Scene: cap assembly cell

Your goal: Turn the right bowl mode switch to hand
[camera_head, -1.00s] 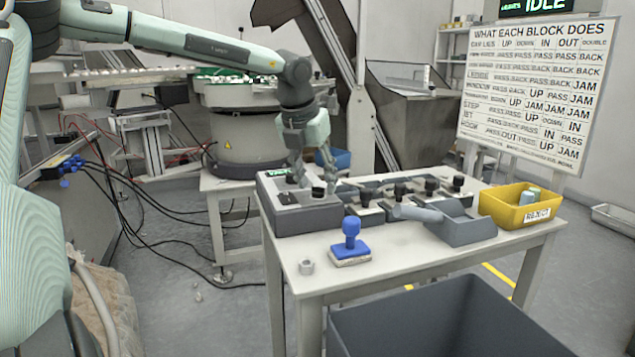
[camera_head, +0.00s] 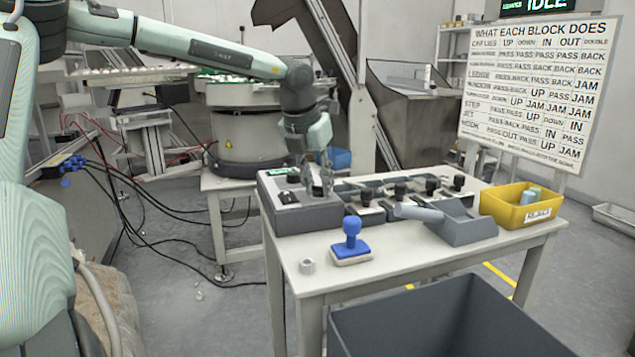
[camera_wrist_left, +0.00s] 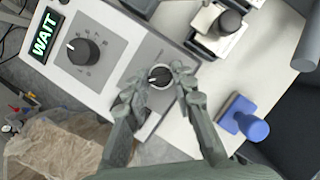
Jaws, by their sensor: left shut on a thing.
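A grey control box (camera_head: 308,220) stands at the table's far left corner. In the left wrist view, its top panel (camera_wrist_left: 113,68) carries a small round black switch (camera_wrist_left: 159,75) with a pale pointer mark. I take it as the mode switch; its labels are too small to read. My left gripper (camera_head: 319,190) reaches down onto the box from above. In the left wrist view its two fingers (camera_wrist_left: 160,82) are closed on either side of the small switch, which stays fixed in the panel. My right gripper is not in view.
A larger black dial (camera_wrist_left: 83,52) and a lit WAIT display (camera_wrist_left: 44,36) share the panel. A blue-handled stamp (camera_head: 351,243), a yellow bin (camera_head: 508,213), a grey scoop-like holder (camera_head: 466,228) and several black-knobbed blocks stand on the table.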

